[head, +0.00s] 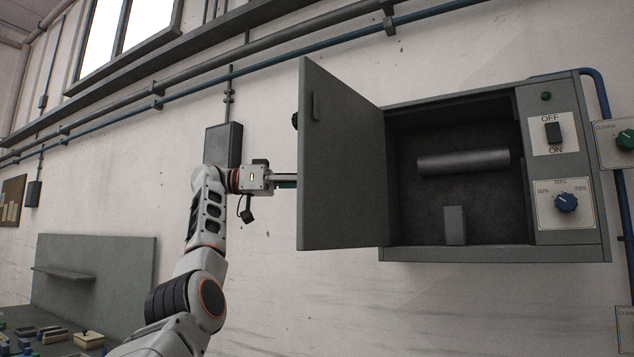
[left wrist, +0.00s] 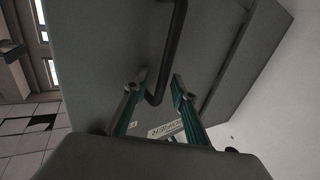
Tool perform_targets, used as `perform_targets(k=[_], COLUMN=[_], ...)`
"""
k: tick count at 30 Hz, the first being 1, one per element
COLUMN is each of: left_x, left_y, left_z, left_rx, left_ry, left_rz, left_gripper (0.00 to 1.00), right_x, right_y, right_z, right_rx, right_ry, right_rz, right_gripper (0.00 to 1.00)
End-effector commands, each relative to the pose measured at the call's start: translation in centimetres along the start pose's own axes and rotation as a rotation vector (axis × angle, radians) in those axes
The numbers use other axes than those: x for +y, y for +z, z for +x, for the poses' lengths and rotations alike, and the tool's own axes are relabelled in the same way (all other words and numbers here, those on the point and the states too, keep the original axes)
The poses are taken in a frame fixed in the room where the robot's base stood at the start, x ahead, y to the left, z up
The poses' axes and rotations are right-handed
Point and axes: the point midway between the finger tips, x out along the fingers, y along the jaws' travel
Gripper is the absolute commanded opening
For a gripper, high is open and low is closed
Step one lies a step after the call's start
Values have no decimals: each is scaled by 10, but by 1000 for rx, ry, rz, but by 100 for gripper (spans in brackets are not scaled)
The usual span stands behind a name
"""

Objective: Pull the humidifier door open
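The grey humidifier door (head: 345,165) stands swung wide open to the left of its cabinet (head: 480,254), hinged on the cabinet's left side. I see its inner face in the head view. My left arm reaches in from the left, and its fingertips are hidden behind the door. In the left wrist view my left gripper (left wrist: 158,84) has its two fingers apart, in front of the door's outer face (left wrist: 100,45). The dark bar handle (left wrist: 171,55) reaches down between the fingers, with its lower bend near the left fingertip. Whether they touch is unclear. My right gripper is not in view.
Inside the cabinet are a grey cylinder (head: 463,161) and a small upright block (head: 455,225). A dark wall box (head: 223,145) is behind my arm. Pipes cross the wall above.

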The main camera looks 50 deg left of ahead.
Motion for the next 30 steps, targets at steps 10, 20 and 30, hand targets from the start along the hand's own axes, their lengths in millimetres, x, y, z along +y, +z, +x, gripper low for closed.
perform_targets(k=[10,20,30], left_x=[0,1,0], left_y=[-1,-2,-1], left_z=[-4,-56,-73], left_rx=[1,5,2], left_ry=[-1,0,-1], left_rz=[1,-2,-1], left_gripper=[25,25,25], right_x=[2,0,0], right_y=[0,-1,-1], right_z=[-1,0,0], right_rx=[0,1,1], right_ry=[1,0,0], right_rz=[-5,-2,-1], right_gripper=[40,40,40])
